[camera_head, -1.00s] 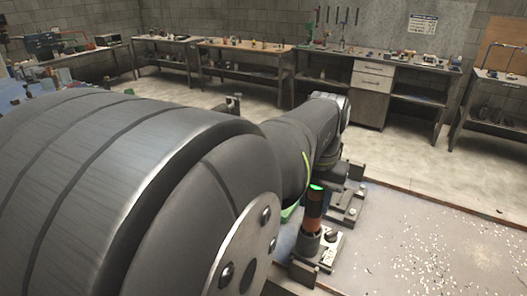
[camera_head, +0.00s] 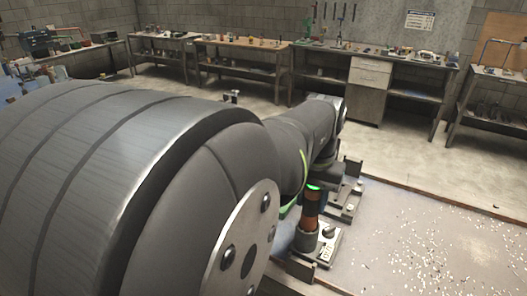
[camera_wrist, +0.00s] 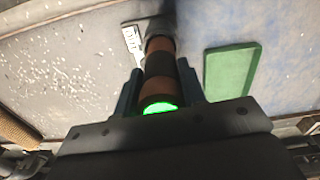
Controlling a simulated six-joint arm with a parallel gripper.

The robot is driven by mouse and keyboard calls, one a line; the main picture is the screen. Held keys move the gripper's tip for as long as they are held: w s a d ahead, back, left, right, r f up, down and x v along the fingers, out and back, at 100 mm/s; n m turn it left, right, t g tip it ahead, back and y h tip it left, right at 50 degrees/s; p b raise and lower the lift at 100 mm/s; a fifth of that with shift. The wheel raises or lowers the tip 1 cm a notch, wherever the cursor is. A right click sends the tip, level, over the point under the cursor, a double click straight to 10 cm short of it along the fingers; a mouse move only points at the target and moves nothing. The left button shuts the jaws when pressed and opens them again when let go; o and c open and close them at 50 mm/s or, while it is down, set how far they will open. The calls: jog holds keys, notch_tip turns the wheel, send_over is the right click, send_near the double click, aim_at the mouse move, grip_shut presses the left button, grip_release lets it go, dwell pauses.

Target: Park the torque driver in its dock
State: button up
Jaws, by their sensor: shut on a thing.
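The torque driver (camera_head: 311,210) is a cylinder with orange-brown and dark bands and a glowing green end. In the head view it stands nearly upright, its lower end at the grey collar of the dock (camera_head: 328,244). In the wrist view the driver (camera_wrist: 158,66) runs away from me to the grey collar (camera_wrist: 154,27), beside a small white label. How deep it sits in the collar is hidden. My gripper (camera_wrist: 159,80) has one blue-grey finger on each side of the driver and is shut on it near the green end.
Dark metal fixtures (camera_head: 347,200) stand just behind the dock on the bench. The bench surface (camera_head: 430,240) to the right is open, scattered with pale chips. Workbenches line the far wall.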

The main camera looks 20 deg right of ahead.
jog(key=shift+f, duration=0.75)
dwell(0.6)
jog(key=o, duration=1.2)
jog(key=shift+c, duration=0.2)
notch_tip(320, 180, up, 17)
jog(key=shift+r, duration=0.2)
jog(key=shift+f, duration=0.1)
notch_tip(320, 180, down, 17)
jog(key=shift+f, duration=0.15)
